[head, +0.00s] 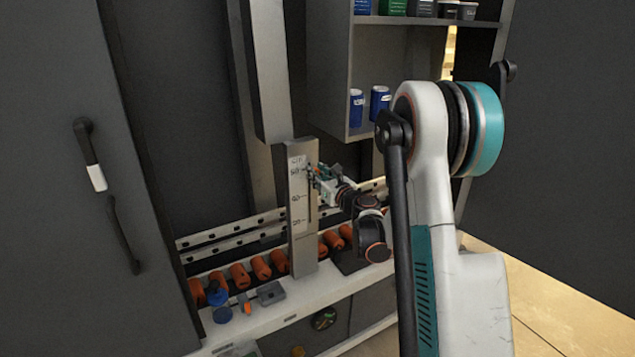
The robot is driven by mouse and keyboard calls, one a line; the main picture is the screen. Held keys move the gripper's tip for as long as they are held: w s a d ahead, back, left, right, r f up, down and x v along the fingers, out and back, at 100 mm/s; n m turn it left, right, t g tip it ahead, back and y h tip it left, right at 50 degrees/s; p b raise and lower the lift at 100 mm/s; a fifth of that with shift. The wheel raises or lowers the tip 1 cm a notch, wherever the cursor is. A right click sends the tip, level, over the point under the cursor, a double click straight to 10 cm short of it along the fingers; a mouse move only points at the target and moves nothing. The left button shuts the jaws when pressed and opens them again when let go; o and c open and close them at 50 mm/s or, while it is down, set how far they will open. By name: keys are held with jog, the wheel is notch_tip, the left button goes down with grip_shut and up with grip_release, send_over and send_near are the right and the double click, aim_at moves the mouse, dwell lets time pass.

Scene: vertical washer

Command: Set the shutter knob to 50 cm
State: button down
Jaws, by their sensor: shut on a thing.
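The shutter scale panel (301,245) is a tall grey plate standing upright near the middle of the head view. It has dark "cm" lettering, height marks and a vertical slot. A mark that looks like 50 is near the top, with lower marks below it. My gripper (313,172) reaches in from the right and is shut on the shutter knob at the slot, about level with the top mark. The knob is mostly hidden by the fingers, so its exact setting cannot be read.
Several orange cylinders (262,267) line the white ledge behind the panel. A blue item (217,293) and a grey block (271,293) lie at the ledge's front left. A shelf with blue containers (356,108) is above right. A dark door (135,180) stands at the left.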

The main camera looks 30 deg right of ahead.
jog(key=shift+w+r, duration=0.1)
jog(key=shift+r, duration=0.1)
jog(key=c, duration=1.3)
grip_release()
jog(key=s, duration=1.2)
jog(key=shift+d, duration=0.25)
jog(key=shift+a, duration=0.1)
